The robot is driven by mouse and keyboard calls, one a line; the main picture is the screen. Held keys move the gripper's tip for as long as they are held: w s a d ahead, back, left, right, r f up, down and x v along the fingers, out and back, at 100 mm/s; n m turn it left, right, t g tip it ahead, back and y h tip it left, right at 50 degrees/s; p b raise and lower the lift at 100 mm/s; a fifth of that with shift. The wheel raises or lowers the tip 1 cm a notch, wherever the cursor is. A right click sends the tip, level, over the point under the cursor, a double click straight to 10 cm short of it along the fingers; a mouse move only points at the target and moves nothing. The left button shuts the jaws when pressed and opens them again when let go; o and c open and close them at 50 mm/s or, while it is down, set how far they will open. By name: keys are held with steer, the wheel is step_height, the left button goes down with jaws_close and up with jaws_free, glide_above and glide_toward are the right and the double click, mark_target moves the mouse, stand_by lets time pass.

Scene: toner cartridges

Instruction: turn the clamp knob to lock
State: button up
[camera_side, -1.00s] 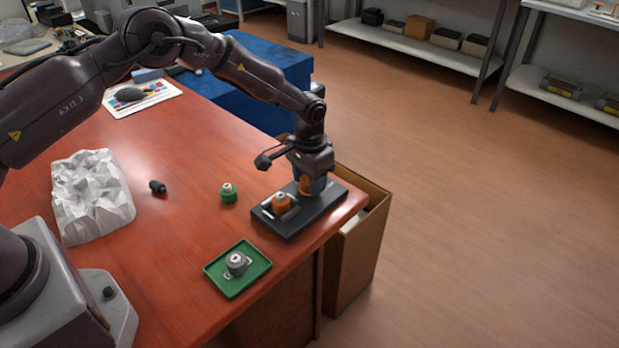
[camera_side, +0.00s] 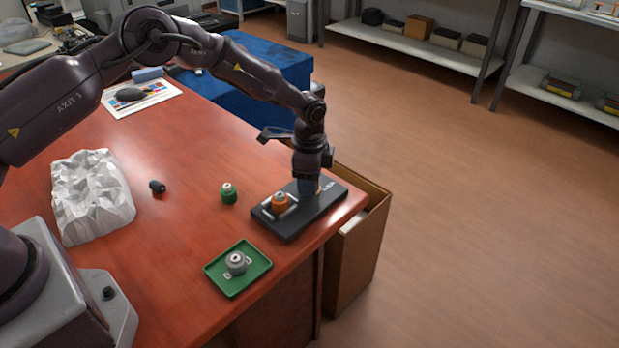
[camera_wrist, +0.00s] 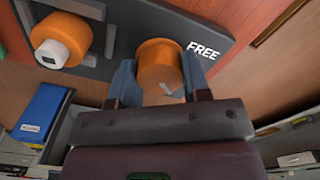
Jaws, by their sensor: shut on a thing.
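The clamp knob is an orange cylinder (camera_wrist: 160,65) on a dark fixture plate (camera_wrist: 110,15). A pale pointer mark shows on the knob's near side in the wrist view. White letters "FREE" (camera_wrist: 203,50) are on the plate just right of the knob. My gripper (camera_wrist: 160,74) is shut on the knob, with one blue-grey finger on each side. In the side view my gripper (camera_side: 308,188) points down over the right part of the plate (camera_side: 292,228) and hides most of the knob. An orange cartridge with a white cap (camera_side: 280,202) sits at the plate's left end.
A green cartridge (camera_side: 228,193) stands left of the plate. A green tray (camera_side: 213,270) holds a grey cartridge (camera_side: 236,262). A small black part (camera_side: 157,187) and a white faceted block (camera_side: 90,195) lie farther left. An open cardboard box (camera_side: 358,262) stands beyond the table edge.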

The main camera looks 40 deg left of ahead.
steer(key=shift+m, duration=0.6)
steer(key=o, duration=0.9)
